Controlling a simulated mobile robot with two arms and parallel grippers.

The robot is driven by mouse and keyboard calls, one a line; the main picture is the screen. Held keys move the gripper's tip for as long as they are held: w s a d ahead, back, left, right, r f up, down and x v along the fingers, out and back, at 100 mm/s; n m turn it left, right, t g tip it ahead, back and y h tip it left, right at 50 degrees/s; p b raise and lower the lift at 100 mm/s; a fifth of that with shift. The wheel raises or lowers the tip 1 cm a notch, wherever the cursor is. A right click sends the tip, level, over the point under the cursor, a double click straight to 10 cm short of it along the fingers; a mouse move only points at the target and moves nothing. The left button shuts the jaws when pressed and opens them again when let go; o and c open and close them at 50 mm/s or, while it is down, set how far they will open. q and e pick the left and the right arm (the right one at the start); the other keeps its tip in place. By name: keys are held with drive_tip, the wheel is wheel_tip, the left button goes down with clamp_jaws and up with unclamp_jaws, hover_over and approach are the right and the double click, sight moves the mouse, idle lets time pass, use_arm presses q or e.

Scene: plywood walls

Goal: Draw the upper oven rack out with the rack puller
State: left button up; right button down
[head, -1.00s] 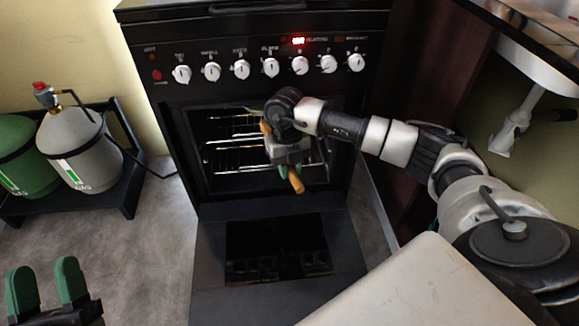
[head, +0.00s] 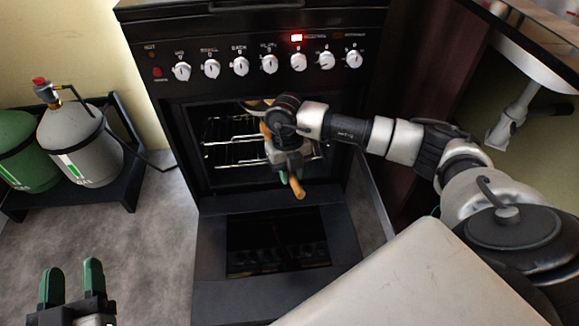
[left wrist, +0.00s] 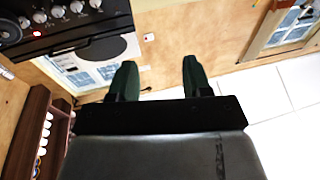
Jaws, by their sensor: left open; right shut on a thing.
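The black oven (head: 180,140) stands ahead with its door (head: 215,285) folded down. Wire racks (head: 222,140) show inside the lit cavity, one above another. My right gripper (head: 290,170) is at the oven opening, in front of the racks, shut on the rack puller, whose wooden handle (head: 297,187) sticks out below the gripper. The puller's far end is mostly hidden behind the gripper and wrist, so I cannot tell whether it touches a rack. My left gripper (head: 71,283) is open and empty at the lower left, and its green fingers also show in the left wrist view (left wrist: 155,82).
A grey gas cylinder (head: 75,150) and a green one (head: 25,150) stand in a black tray left of the oven. A dark cabinet side (head: 430,60) borders the oven on the right. Grey floor (head: 150,240) is clear left of the door.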

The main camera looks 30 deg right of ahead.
sight(292, 183)
drive_tip(key=shift+s+a+p, duration=0.35)
drive_tip(key=shift+s+p, duration=0.05)
drive_tip(key=shift+s, duration=0.3)
drive_tip(key=shift+s+a+p, duration=0.45)
drive_tip(key=shift+s+p, duration=0.05)
drive_tip(key=shift+s, duration=0.35)
use_arm(q)
drive_tip(key=shift+s+a+f+g+y+p, duration=2.65)
drive_tip(key=shift+s+f+g, duration=3.55)
drive_tip(key=shift+g, duration=1.6)
wheel_tip(292, 183, down, 15)
drive_tip(key=g+p, duration=0.1)
drive_tip(key=p, duration=0.4)
drive_tip(key=shift+a+f+n+h+p, duration=0.15)
drive_tip(key=shift+f+n+h+p, duration=0.05)
drive_tip(key=shift+n+h+p, duration=0.15)
use_arm(e)
drive_tip(key=s+a+r, duration=0.2)
drive_tip(key=s+a, duration=0.2)
drive_tip(key=s, duration=0.5)
drive_tip(key=s+a+r, duration=0.3)
drive_tip(key=s+a, duration=0.2)
drive_tip(key=s, duration=0.5)
drive_tip(key=shift+r, duration=0.25)
